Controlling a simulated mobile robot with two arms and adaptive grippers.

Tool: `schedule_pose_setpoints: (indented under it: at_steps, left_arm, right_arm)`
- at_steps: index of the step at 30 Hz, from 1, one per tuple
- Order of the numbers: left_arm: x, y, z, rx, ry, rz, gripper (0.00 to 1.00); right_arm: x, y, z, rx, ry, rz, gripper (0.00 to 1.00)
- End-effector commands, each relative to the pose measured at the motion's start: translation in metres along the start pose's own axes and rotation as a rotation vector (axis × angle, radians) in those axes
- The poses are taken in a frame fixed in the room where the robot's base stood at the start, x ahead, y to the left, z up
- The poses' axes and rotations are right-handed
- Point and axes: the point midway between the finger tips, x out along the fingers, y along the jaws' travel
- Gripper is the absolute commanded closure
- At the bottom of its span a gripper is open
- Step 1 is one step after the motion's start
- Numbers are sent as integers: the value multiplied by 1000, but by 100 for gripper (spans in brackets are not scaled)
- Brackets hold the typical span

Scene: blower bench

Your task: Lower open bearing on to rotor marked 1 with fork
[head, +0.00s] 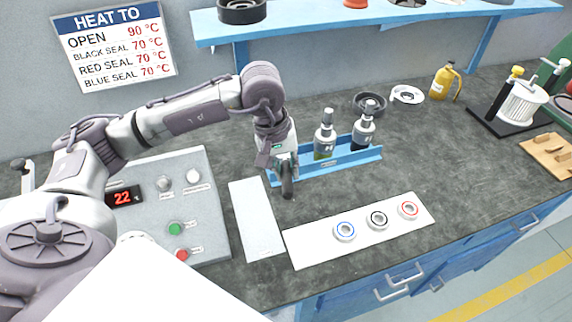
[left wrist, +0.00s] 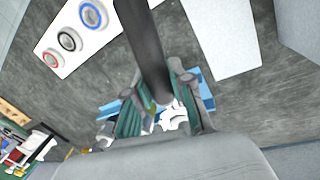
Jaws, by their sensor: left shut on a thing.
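My left gripper (head: 280,165) is shut on a dark cylindrical handle, seemingly the fork (head: 287,188), at the left end of the blue rack (head: 345,162). In the left wrist view the handle (left wrist: 146,50) runs up between the fingers of my left gripper (left wrist: 160,105). I cannot make out the open bearing or the rotor marked 1. My right gripper is not in view.
Blue, black and red sealed bearings (head: 345,231) (head: 377,219) (head: 408,209) lie on a white strip (head: 310,247). A pale plate (head: 257,220) lies beside it. A control box (head: 205,215) reads 22. Behind are a dark ring (head: 370,99) and yellow bottle (head: 445,82).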

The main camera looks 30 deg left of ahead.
Motion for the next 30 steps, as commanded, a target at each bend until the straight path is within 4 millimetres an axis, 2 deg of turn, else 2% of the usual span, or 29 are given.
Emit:
schedule_pose_setpoints:
  at_steps: [21, 30]
  left_arm:
    - [0, 0, 28, 2, 1, 0, 100]
    - [-1, 0, 30, 1, 1, 0, 100]
  right_arm:
    - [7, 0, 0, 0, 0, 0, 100]
    - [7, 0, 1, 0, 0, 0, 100]
